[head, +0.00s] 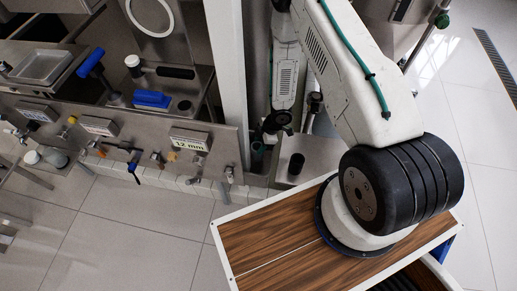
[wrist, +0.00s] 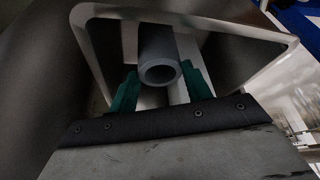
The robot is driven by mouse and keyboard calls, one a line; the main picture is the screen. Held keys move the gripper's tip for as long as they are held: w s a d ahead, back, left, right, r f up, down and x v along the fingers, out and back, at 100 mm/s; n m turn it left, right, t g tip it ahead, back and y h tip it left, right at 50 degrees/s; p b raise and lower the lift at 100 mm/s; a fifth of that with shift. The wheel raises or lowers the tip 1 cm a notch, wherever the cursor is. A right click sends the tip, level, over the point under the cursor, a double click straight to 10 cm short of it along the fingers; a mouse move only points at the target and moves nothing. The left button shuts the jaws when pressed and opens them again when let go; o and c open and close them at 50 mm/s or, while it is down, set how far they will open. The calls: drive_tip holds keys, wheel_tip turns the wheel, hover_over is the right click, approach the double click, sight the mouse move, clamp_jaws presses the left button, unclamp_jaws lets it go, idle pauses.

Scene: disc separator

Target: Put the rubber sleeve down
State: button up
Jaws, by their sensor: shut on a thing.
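The rubber sleeve (wrist: 157,45) is a grey tube with its open round end facing my wrist camera. My gripper (wrist: 158,78) is shut on it in the wrist view, with one green finger on each side. The sleeve is within the outline of a pale, round-cornered frame (wrist: 215,22). I cannot tell whether the sleeve touches a surface below. In the head view my arm reaches up and back, and I cannot clearly make out the fingers or the sleeve there.
A steel bench (head: 226,146) with a "12 mm" label (head: 190,140), valves and a blue block (head: 152,99) stands at the left. Tiled floor (head: 125,215) is clear in front.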

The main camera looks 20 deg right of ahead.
drive_tip(key=shift+f, duration=1.9)
drive_tip(key=shift+f, duration=0.1)
drive_tip(key=o, duration=1.4)
drive_tip(key=v, duration=1.2)
drive_tip(key=shift+s+a, duration=0.1)
drive_tip(key=shift+a, duration=0.05)
